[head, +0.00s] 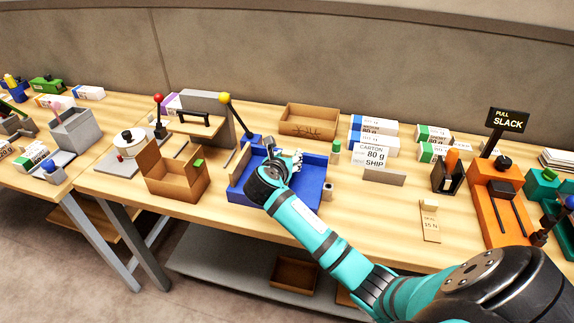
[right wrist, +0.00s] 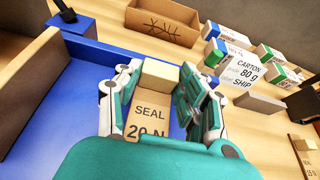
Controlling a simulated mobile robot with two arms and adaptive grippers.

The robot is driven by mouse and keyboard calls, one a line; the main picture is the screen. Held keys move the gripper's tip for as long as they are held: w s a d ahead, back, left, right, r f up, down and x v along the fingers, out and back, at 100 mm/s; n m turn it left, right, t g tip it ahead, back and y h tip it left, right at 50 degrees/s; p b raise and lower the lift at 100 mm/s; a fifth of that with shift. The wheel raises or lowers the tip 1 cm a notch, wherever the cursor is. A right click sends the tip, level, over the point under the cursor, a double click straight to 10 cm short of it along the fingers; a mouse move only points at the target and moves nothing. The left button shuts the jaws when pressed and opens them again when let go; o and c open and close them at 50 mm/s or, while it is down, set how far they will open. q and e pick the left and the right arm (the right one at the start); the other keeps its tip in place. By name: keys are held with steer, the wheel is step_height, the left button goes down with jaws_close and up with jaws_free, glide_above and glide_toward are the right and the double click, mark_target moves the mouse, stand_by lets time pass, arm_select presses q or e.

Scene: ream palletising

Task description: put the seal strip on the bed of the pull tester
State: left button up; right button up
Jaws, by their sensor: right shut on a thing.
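My right gripper (head: 290,160) is over the blue tray (head: 312,212). In the right wrist view its fingers (right wrist: 162,84) are shut on a tan seal strip (right wrist: 150,118) marked "SEAL 20 N", with a pale block (right wrist: 159,74) at its far end. I cannot tell whether the strip touches the tray. The arm hides the strip in the head view. The orange pull tester (head: 497,212) stands far to the right, with a sign (head: 509,120) reading "PULL SLACK". A dark block and dark bars show on its bed. My left gripper is out of view.
Another strip (head: 430,224), marked 15 N, lies on the table left of the tester. A dark holder (head: 447,180), a carton label (head: 374,158) and paper reams stand between tray and tester. An open box (head: 308,121) is behind the tray. The front table strip is largely clear.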

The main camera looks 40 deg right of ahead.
steer(key=shift+w+f, duration=0.1)
steer(key=shift+f, duration=1.65)
steer(key=o, duration=0.9)
steer(key=shift+f, duration=0.15)
